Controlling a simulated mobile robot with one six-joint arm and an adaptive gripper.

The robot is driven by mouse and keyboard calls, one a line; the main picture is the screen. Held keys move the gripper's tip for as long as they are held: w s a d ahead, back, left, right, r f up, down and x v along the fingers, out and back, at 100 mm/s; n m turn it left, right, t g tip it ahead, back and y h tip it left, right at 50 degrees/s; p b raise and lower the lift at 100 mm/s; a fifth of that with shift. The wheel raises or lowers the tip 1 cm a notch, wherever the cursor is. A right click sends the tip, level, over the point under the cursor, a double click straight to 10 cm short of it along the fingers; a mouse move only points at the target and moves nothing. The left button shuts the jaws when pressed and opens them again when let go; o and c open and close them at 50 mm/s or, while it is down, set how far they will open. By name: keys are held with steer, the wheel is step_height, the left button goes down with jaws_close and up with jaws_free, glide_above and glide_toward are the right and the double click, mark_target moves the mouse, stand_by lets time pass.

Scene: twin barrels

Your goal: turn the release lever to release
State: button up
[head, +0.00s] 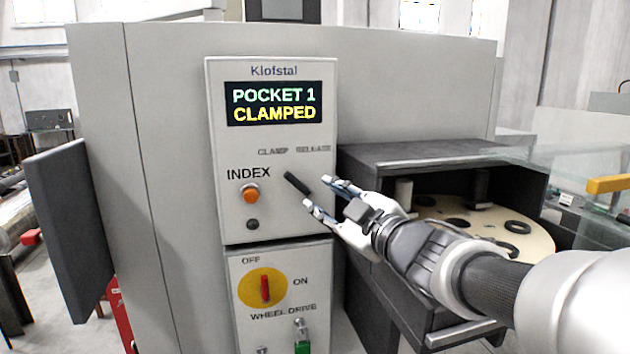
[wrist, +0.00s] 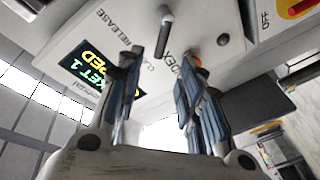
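The release lever (head: 296,185) is a short black bar on the grey control panel (head: 225,215), below the words CLAMP and RELEASE. It slants from upper left to lower right. The display (head: 274,104) reads POCKET 1 CLAMPED. My gripper (head: 317,191) is open just right of the lever, its two fingertips pointing at the panel. In the wrist view the lever (wrist: 163,36) stands ahead of the gap between my open fingers (wrist: 160,62). Whether a finger touches the lever cannot be told.
An orange INDEX button (head: 250,194) and a small black knob (head: 252,224) sit left of the lever. A red switch (head: 265,289) on a yellow disc is below. A dark open housing (head: 440,157) with a round tan plate (head: 535,237) lies right, behind my arm.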

mark_target(298, 184)
steer(key=x, duration=1.3)
steer(key=shift+w+f+p, duration=0.2)
steer(key=shift+p, duration=0.15)
steer(key=shift+c, duration=0.5)
jaws_close()
